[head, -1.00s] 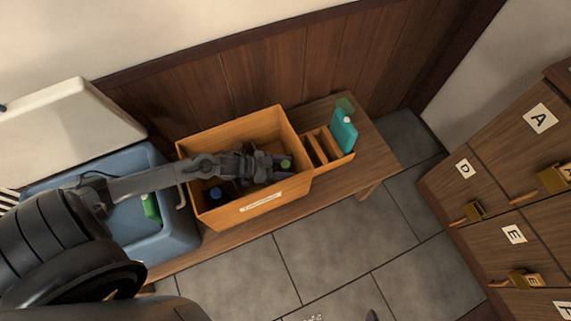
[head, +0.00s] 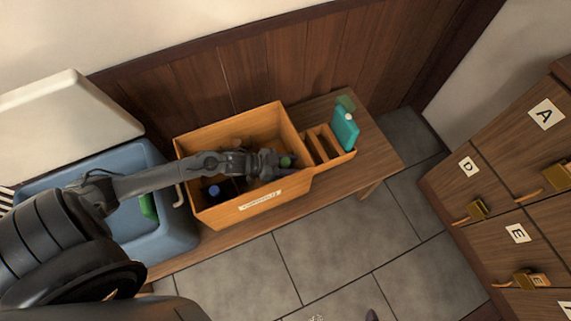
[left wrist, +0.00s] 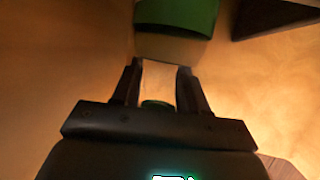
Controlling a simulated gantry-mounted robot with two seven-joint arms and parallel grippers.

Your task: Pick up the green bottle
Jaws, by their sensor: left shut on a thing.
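The green bottle (left wrist: 176,16) fills the top middle of the left wrist view, with a pale band between the fingers and a darker green part below. In the head view only a small green part of it (head: 287,161) shows inside the orange crate (head: 247,211), at its right side. My left gripper (head: 278,161) reaches down into the crate from the left and is shut on the bottle. Its two dark fingers show on either side of the pale band in the left wrist view (left wrist: 160,90). The bottle's lower part is hidden in the head view. My right gripper is out of view.
A blue-capped thing (head: 214,191) stands in the crate. A small divided wooden box (head: 336,157) with a teal bottle (head: 346,128) is to the right. A blue cooler (head: 173,226) with a green item (head: 148,206) is at left. Lockers (head: 490,190) stand far right.

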